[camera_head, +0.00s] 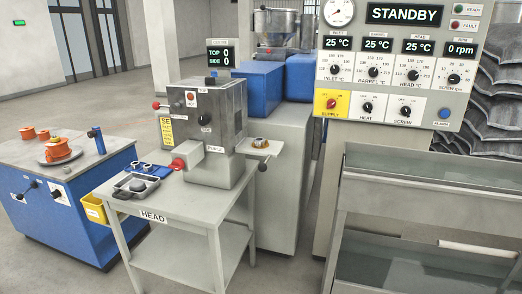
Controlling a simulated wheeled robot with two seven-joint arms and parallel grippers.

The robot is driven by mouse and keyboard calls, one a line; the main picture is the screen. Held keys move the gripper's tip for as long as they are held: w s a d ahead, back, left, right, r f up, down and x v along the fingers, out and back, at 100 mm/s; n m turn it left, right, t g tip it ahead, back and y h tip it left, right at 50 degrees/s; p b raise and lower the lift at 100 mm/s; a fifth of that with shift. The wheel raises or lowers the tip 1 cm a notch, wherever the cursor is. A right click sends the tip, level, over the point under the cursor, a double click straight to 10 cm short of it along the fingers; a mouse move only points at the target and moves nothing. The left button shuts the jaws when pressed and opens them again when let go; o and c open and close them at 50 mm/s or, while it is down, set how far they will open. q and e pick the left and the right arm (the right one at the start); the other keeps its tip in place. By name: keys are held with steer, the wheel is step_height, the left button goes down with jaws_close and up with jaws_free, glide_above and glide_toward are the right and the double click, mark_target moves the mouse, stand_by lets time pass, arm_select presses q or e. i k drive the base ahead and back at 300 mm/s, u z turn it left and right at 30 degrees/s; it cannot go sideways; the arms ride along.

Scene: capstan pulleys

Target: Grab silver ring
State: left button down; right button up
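I cannot clearly make out a silver ring. A small silver and brass-coloured part (260,143) sits on a little shelf (270,151) at the right side of the metal head machine (215,120); it is too small to tell whether it is a ring. A tray (135,187) with dark round pieces lies on the front left of the grey table (187,208) labelled HEAD. Small blue-topped parts (147,168) lie behind the tray. Neither of my grippers is in view.
A blue cabinet (85,218) with orange spools (57,148) stands at left, a yellow bin (95,208) on its side. A control panel (395,75) reading STANDBY and a water trough (430,195) stand at right. Open floor lies at front left and back left.

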mark_target(259, 141)
steer(key=u, duration=0.8)
steer(key=k, duration=1.05)
steer(key=u, duration=1.15)
steer(key=i, duration=2.85)
steer(key=z, duration=1.6)
steer(key=i, duration=1.25)
steer(key=z, duration=1.25)
